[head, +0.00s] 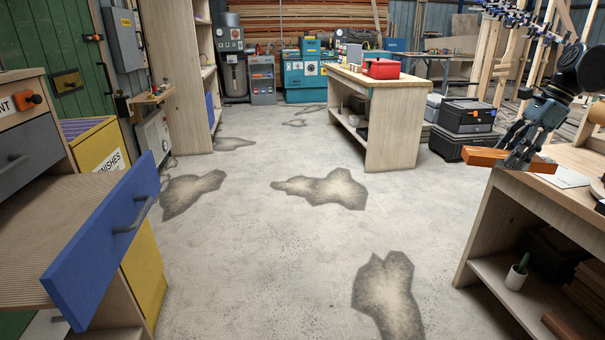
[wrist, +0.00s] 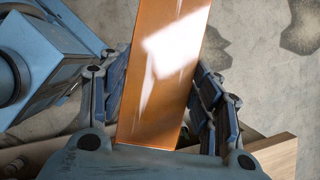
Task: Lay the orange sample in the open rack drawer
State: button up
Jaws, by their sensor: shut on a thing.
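The orange sample (head: 487,157) is a long, glossy orange-brown bar. My gripper (head: 517,152) is shut on it at the right of the head view, at the edge of the right workbench. In the wrist view the sample (wrist: 165,75) runs up between the two fingers of my gripper (wrist: 160,105), with floor behind its far part. I cannot tell whether the bar touches the bench. The open rack drawer (head: 45,225) is at the far left of the head view, with a blue front (head: 100,245), a grey handle and a ribbed bottom. No object shows on its visible bottom.
A yellow finishes cabinet (head: 100,150) stands behind the drawer. Stained concrete floor (head: 250,240) lies clear between drawer and bench. A wooden island with a red toolbox (head: 381,68) stands farther back.

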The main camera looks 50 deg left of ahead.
aim_at(70, 217)
jog(key=u, duration=1.1)
jog(key=k, duration=1.75)
jog(key=u, duration=1.3)
jog(key=i, duration=1)
jog(key=z, duration=0.05)
